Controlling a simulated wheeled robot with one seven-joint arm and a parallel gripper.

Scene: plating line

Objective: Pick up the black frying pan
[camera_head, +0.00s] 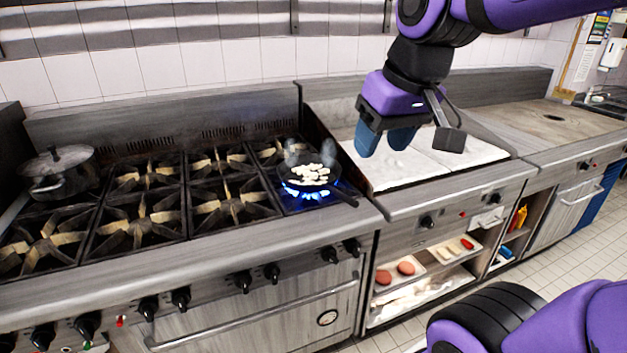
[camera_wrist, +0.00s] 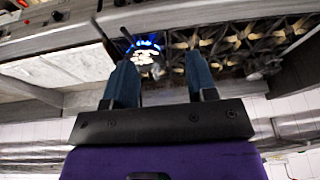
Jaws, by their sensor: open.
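The black frying pan (camera_head: 285,184) sits on the front right burner of the stove over a lit blue flame. Pale pieces of food lie in it and steam rises. Its handle (camera_head: 344,197) points to the lower right, over the stove's front edge. My gripper (camera_head: 385,143) is above the white griddle surface, right of the pan and apart from it. Its two blue fingers are spread with nothing between them. In the wrist view the fingers (camera_wrist: 160,82) show open, and the blue flame with the pan's food lies beyond the left finger.
A lidded metal pot (camera_head: 62,170) stands on the left of the stove (camera_head: 190,251). The other burners are empty. The griddle (camera_head: 425,165) is clear. A shelf below it holds trays of food (camera_head: 397,271). A counter (camera_head: 545,122) continues right.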

